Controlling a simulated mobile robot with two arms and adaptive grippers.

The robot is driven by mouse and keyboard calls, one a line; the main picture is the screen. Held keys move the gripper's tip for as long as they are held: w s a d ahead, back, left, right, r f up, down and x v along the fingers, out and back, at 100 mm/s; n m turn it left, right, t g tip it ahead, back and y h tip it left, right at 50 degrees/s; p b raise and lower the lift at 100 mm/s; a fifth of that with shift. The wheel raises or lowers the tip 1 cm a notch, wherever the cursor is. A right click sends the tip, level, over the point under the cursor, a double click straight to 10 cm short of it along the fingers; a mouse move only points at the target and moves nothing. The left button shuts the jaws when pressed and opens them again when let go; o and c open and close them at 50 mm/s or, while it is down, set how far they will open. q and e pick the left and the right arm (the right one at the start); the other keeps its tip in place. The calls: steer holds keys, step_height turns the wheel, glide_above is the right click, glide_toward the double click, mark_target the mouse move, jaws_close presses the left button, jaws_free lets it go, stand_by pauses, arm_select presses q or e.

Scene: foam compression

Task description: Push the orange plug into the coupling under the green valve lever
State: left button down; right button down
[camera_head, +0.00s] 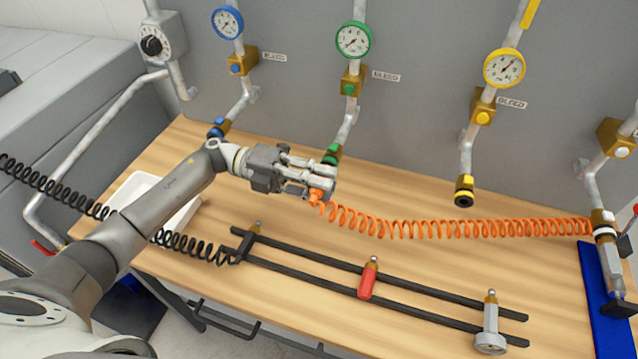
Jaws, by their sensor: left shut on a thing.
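My left gripper (312,187) is shut on the orange plug (316,196) at the end of the coiled orange hose (430,229). The fingers hide part of the plug. The green-ringed coupling (332,153) hangs at the lower end of the pipe under the green gauge (354,40), just above and behind the gripper in the picture. The gripper partly covers the space below the coupling, and I cannot tell whether the plug touches it. A brass valve block with a green knob (348,88) sits on that pipe; I cannot make out a separate lever.
Blue (217,128) and yellow (464,191) couplings hang on either side. A black rack (330,277) holds a black hose end, a red tool (368,280) and a grey-headed tool (490,328). A white tray (190,215) lies behind my left arm. A blue mat (592,280) is at right.

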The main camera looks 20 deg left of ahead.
arm_select(q)
steer(key=shift+w+r, duration=0.1)
steer(key=shift+w, duration=0.05)
steer(key=c, duration=1.2)
jaws_free()
steer(key=shift+w, duration=0.1)
